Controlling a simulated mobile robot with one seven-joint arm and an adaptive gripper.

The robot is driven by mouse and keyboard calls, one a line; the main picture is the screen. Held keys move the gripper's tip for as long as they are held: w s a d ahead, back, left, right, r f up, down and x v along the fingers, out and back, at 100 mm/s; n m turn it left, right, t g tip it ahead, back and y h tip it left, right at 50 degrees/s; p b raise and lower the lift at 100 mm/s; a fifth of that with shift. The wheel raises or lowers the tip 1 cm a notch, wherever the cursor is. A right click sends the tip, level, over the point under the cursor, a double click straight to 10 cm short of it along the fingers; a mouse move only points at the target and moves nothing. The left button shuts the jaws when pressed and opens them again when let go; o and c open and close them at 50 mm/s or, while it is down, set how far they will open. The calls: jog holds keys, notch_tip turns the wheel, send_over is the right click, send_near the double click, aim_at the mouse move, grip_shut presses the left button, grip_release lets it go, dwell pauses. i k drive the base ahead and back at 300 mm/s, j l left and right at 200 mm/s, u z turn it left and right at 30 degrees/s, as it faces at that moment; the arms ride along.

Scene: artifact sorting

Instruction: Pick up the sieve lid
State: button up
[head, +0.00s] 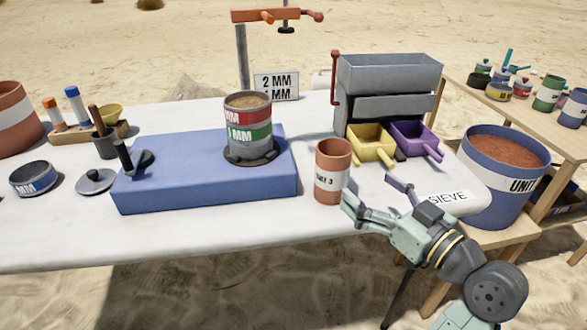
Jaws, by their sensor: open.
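The sieve lid appears to be the round grey disc with a small knob (95,181), lying flat on the white table left of the blue block. The sieve stack (248,128), with red and green bands marked in MM, stands upright on the blue block and its top shows brown fill. My gripper (370,190) is open and empty at the right front of the table, just right of a terracotta cup (332,172). It is far to the right of the lid. Whether a finger touches the cup is not clear.
The blue block (205,190) lies between my gripper and the lid, with a dark-handled tool (123,156) on its left end. A blue-banded sieve ring (34,179) sits left of the lid. A yellow scoop (371,143) and purple scoop (414,140) stand behind my gripper.

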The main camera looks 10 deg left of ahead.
aim_at(94, 182)
jog(key=u, duration=1.3)
